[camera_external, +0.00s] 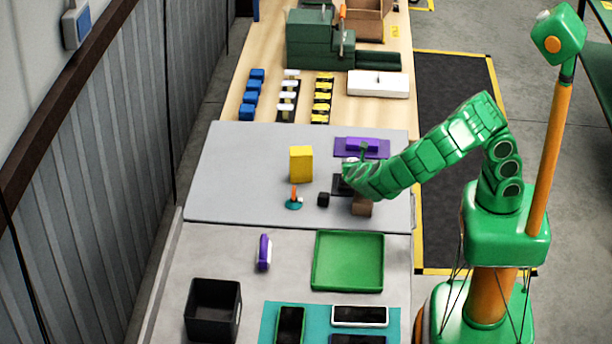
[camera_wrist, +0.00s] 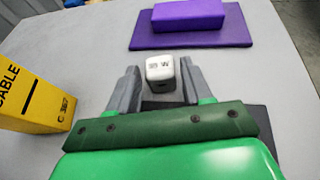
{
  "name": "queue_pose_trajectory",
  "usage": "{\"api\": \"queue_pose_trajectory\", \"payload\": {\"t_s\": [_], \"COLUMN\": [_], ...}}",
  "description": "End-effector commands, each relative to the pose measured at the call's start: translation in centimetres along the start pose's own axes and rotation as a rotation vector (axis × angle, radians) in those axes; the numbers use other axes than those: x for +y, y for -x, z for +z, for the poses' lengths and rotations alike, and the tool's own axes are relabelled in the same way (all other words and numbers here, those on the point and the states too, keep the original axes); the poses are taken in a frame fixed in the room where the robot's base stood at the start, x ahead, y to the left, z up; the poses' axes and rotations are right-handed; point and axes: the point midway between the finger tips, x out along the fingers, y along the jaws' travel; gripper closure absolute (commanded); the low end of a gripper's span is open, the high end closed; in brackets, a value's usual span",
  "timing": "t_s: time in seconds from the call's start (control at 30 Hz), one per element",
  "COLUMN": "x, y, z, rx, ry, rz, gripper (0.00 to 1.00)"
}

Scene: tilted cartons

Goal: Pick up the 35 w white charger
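The white charger (camera_wrist: 160,68) is a small rounded block with dark "35 W" lettering, seen upside down in the wrist view. It lies at the tips of my gripper (camera_wrist: 160,84), whose two grey fingers are apart on either side of it. A gap shows at the left finger; the right finger is very close to the charger, and I cannot tell whether it touches. In the external view my gripper (camera_external: 350,178) is low over the grey table, and my arm hides most of the area around the charger.
A purple block lies on a purple pad (camera_wrist: 150,40) beyond the charger. A yellow cable box (camera_wrist: 38,95) stands to the left. A dark pad (camera_external: 340,187) lies under my gripper. A black cube (camera_external: 323,199) and a brown block (camera_external: 362,207) are close by. A green tray (camera_external: 348,286) lies nearer.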

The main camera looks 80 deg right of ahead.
Motion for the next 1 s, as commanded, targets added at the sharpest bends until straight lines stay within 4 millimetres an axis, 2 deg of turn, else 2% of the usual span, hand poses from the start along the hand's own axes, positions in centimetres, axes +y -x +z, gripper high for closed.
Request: {"api": "queue_pose_trajectory", "payload": {"t_s": [0.03,0.27,0.3,0.67,1.0], "x": [0.0,0.0,0.0,0.1,0.1], "y": [0.0,0.0,0.0,0.3,2.0], "z": [0.0,0.0,0.0,0.7,4.7], "rx": [0.0,0.0,0.0,0.001,0.003], "ry": [0.0,0.0,0.0,-0.002,-0.004], "rz": [0.0,0.001,0.001,0.001,0.004], "gripper": [0.59,0.94,0.95,0.95,0.95]}}
